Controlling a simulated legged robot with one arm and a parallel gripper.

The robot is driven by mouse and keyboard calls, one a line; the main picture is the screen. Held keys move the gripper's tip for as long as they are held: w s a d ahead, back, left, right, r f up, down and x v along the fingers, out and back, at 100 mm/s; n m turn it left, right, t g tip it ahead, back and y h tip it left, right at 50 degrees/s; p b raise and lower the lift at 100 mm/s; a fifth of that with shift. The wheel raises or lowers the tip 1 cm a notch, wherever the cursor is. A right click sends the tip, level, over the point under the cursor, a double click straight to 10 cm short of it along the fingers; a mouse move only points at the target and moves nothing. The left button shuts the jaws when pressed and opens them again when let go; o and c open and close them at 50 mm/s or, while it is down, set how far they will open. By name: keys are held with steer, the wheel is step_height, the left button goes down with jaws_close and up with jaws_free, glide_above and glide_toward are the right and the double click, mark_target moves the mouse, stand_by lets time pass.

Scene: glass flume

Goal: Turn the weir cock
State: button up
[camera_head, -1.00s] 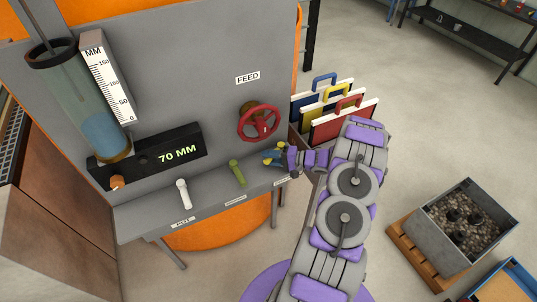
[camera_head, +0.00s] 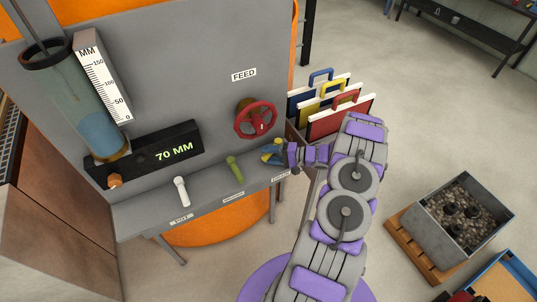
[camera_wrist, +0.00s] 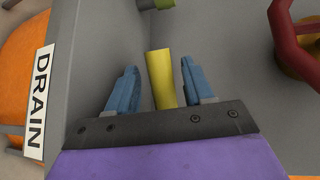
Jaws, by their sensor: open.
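Three cocks stand on the grey ledge: a white one (camera_head: 181,190), a green one (camera_head: 236,168) and a yellow one at the right end, mostly hidden by my gripper (camera_head: 271,153). The yellow handle (camera_wrist: 160,78) shows in the wrist view between the two blue fingers of my gripper (camera_wrist: 161,85). The fingers are open, one on each side, with gaps visible. A label reading DRAIN (camera_wrist: 40,100) sits on the ledge edge beside this yellow cock. The other two labels are too small to read surely, so I cannot tell which cock is the weir one.
A red FEED wheel (camera_head: 256,119) is on the panel above my gripper. A display (camera_head: 147,154) reads 70 MM beside a water tube (camera_head: 88,105). Colored boards (camera_head: 335,120) stand right of the panel. A gravel crate (camera_head: 459,215) stands on the floor at right.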

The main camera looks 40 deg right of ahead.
steer(key=p+v, duration=0.1)
steer(key=v, duration=1.5)
steer(key=shift+s+d+f, duration=0.15)
steer(key=shift+s+d, duration=0.15)
steer(key=shift+c, duration=0.3)
steer(key=s+a+m+t+h+b, duration=0.35)
steer(key=a+h+b, duration=0.2)
steer(key=b, duration=0.35)
steer(key=shift+g, duration=0.35)
steer(key=b+x, duration=0.1)
steer(key=x, duration=0.5)
steer(key=b+x, duration=0.1)
steer(key=x, duration=0.5)
steer(key=b+x, duration=0.2)
steer(key=x, duration=0.4)
steer(key=shift+a+r, duration=0.2)
steer(key=shift+r, duration=0.1)
jaws_close()
steer(key=shift+f, duration=0.1)
